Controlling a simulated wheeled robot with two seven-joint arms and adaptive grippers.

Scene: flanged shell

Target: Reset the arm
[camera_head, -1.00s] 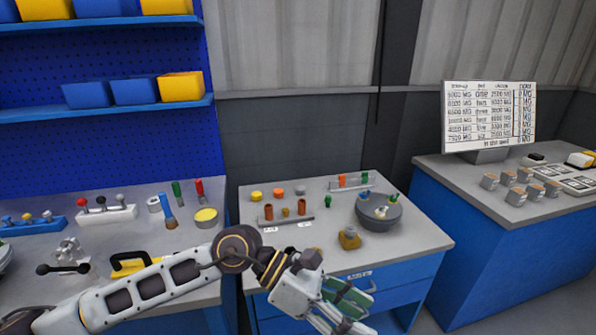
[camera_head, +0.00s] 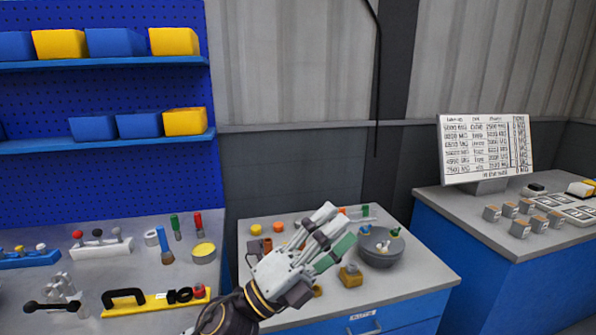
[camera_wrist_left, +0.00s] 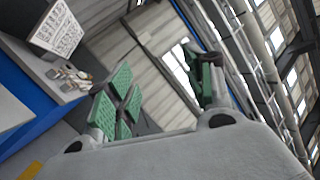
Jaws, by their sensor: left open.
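My left gripper (camera_head: 335,232) is raised in front of the small grey table, in the middle of the head view, with its fingers pointing up and to the right. It is open and holds nothing. In the left wrist view its green-padded fingers (camera_wrist_left: 160,80) stand apart with only wall and roof behind them. The hand hides part of the small table's top, including some of the brown cylinders. My right gripper is not in view.
A grey round bowl (camera_head: 380,247) and a brass-coloured block (camera_head: 351,276) sit close to the hand on the small table. A sign board (camera_head: 486,150) stands on the right counter.

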